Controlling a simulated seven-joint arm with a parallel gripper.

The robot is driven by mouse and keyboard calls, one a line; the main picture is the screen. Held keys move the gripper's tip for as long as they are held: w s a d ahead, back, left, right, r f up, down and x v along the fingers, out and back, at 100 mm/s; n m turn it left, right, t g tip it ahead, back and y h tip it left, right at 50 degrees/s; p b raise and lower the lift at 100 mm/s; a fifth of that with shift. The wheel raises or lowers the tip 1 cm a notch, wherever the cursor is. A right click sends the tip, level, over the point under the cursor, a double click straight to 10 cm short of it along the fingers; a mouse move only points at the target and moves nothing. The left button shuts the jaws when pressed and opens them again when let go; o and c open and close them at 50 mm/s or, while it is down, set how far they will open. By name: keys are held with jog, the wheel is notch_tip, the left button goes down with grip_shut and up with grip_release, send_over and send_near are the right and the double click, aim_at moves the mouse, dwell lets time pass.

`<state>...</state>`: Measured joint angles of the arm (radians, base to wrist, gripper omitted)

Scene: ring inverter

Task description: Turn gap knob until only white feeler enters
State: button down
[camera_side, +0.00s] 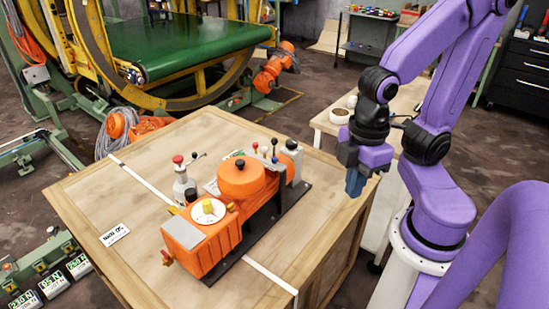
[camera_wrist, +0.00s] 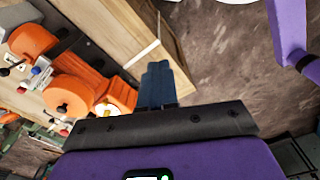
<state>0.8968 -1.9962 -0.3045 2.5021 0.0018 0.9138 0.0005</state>
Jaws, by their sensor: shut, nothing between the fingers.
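The orange machine (camera_side: 200,243) lies on a wooden crate top. A yellow knob (camera_side: 208,207) sits on a white round dial at its near end; a bright dial-like spot (camera_wrist: 103,108) shows on the machine in the wrist view. Several thin stems with small coloured tips (camera_side: 273,147) stand behind the orange drum; which is the white feeler I cannot tell. The gap itself is too small to make out. My gripper (camera_side: 354,186) points down near the crate's right edge, well right of the machine and touching nothing. Its blue-grey fingers (camera_wrist: 157,80) are together and empty.
A bottle-like part with a red cap (camera_side: 179,175) stands behind the dial. A small label card (camera_side: 114,234) lies at left. A low table (camera_side: 400,105) stands behind my arm.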

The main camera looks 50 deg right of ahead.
jog(key=c, duration=1.1)
grip_release()
jog(key=shift+w, duration=0.15)
jog(key=shift+c, duration=0.2)
jog(key=shift+o, duration=0.6)
jog(key=w+a+r+m, duration=0.1)
jog(key=w+m, duration=0.2)
jog(key=w, duration=0.4)
jog(key=shift+r, duration=0.3)
jog(key=r+m, duration=0.2)
jog(key=m, duration=0.8)
send_over(274, 158)
notch_tip(274, 158, down, 16)
jog(key=shift+f, duration=0.25)
